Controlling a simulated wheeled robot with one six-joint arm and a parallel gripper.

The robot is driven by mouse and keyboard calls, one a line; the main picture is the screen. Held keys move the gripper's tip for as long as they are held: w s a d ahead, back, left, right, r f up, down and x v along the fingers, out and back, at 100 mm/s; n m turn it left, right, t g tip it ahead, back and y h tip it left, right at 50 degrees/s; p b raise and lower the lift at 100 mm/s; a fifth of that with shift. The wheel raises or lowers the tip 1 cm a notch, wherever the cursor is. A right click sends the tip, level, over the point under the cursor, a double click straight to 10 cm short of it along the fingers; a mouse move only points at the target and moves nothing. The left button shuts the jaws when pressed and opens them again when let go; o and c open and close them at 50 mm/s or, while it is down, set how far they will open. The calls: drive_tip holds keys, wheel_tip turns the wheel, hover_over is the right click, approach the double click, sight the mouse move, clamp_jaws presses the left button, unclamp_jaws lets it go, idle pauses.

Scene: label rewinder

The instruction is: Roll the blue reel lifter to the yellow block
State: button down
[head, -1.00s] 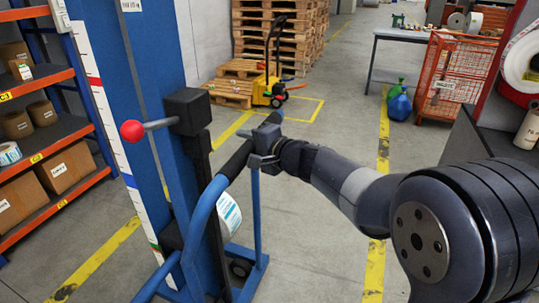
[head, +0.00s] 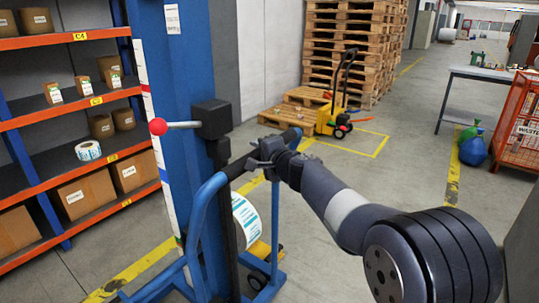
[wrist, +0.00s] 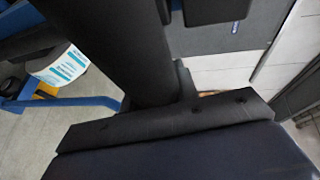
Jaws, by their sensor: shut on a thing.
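The blue reel lifter (head: 190,75) stands upright at the left centre of the head view, with a tall mast, a curved push handle and a low wheeled base. My gripper (head: 260,162) is shut on the black-covered top bar of the handle (head: 238,167). A white label reel (head: 246,218) shows behind the handle, and also in the wrist view (wrist: 58,66). A yellow piece (head: 259,249), seemingly the yellow block, shows low behind the lifter's base and is partly hidden. I cannot tell whether they touch.
An orange-edged shelf rack (head: 75,114) with boxes stands close on the left. A yellow pallet truck (head: 331,121) and stacked pallets (head: 350,45) are at the back. Open floor lies between.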

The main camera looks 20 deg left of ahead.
drive_tip(key=shift+a+r, duration=0.1)
drive_tip(key=shift+a, duration=0.45)
drive_tip(key=c, duration=1.1)
unclamp_jaws()
drive_tip(key=shift+w, duration=0.1)
drive_tip(key=shift+s+d+b, duration=0.3)
drive_tip(key=shift+d, duration=0.2)
drive_tip(key=b+v, duration=0.2)
drive_tip(key=v, duration=0.7)
drive_tip(key=shift+s+d, duration=0.2)
drive_tip(key=shift+d, duration=0.05)
drive_tip(key=shift+a, duration=0.1)
